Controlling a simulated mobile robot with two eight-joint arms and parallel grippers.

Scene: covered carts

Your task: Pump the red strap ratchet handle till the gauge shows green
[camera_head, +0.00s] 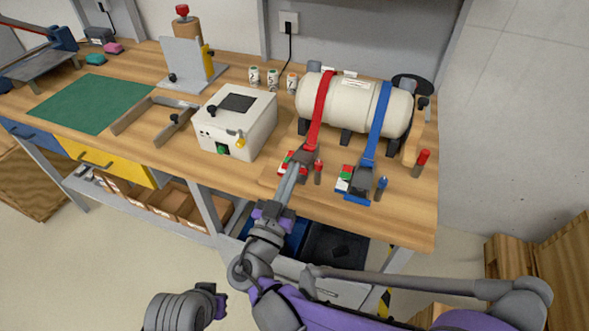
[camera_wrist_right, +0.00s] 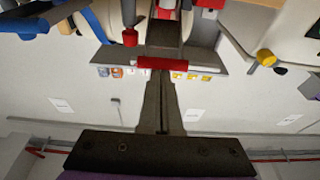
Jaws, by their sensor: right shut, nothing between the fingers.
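A white tank (camera_head: 343,103) lies on the bench with a red strap (camera_head: 321,105) over it, which runs down to the red ratchet (camera_head: 302,157). A small red, white and green gauge (camera_head: 287,157) sits left of the ratchet, partly hidden by my gripper; its reading cannot be made out. My right gripper (camera_head: 299,165) is shut and empty at the ratchet. In the right wrist view its fingertips (camera_wrist_right: 162,72) are at a red bar (camera_wrist_right: 162,62); contact is unclear. A red-tipped lever (camera_head: 318,166) stands just right of it. My left gripper (camera_head: 218,300) is low in front of the bench.
A blue strap (camera_head: 379,118) with its blue ratchet (camera_head: 357,190) and blue-tipped lever (camera_head: 382,184) is to the right. A white box (camera_head: 233,122) stands left of the tank. A red-topped peg (camera_head: 422,158) is at the right bench edge. The front of the bench top (camera_head: 405,220) is clear.

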